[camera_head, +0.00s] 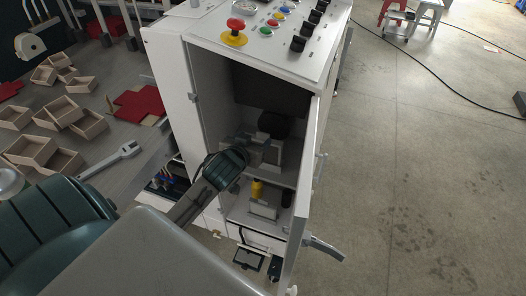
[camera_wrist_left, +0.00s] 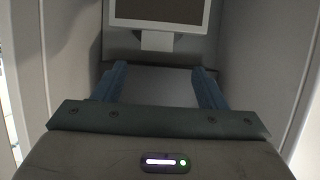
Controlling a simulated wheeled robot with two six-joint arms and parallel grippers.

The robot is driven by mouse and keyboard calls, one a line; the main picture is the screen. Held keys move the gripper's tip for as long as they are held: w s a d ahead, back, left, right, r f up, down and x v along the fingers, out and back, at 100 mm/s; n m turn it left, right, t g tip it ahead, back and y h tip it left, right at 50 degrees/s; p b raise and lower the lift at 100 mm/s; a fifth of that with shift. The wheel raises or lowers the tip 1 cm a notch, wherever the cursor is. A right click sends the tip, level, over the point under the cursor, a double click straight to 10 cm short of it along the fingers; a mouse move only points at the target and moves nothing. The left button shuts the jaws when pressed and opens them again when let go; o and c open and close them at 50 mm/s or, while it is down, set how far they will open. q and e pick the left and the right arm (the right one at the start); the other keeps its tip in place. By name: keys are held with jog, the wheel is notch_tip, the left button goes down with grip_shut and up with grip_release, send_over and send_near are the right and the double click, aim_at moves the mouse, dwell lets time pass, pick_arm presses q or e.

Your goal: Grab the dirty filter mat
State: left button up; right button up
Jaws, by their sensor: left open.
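My left arm reaches into the open white cabinet (camera_head: 168,75). My left gripper (camera_head: 264,150) is inside it, and its blue fingers (camera_wrist_left: 160,75) are spread with nothing between them in the left wrist view. Ahead of the fingertips, that view shows a dark grey panel in a pale frame (camera_wrist_left: 160,10), cut off by the top edge. It looks like the filter mat, but I cannot tell whether it is dirty. A pale tab (camera_wrist_left: 157,41) sits below the frame, beyond the fingertips. My right gripper is not in view.
The cabinet door (camera_head: 308,150) stands open on the right, with a handle (camera_head: 323,250) low down. A table with wooden boxes (camera_head: 70,113) is at left. The floor at right is mostly clear.

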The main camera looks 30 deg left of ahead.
aim_at(263, 134)
pick_arm(q)
jog(key=p+x, duration=0.1)
jog(key=x, duration=0.2)
jog(key=p+x, duration=0.1)
jog(key=x, duration=0.2)
jog(key=p+x, duration=0.1)
jog(key=x, duration=0.2)
jog(key=shift+d+f, duration=0.15)
jog(key=shift+d, duration=0.15)
jog(key=shift+w+f, duration=0.3)
jog(key=shift+w, duration=0.05)
jog(key=shift+a, duration=0.1)
jog(key=shift+s, duration=0.1)
jog(key=c, duration=1.4)
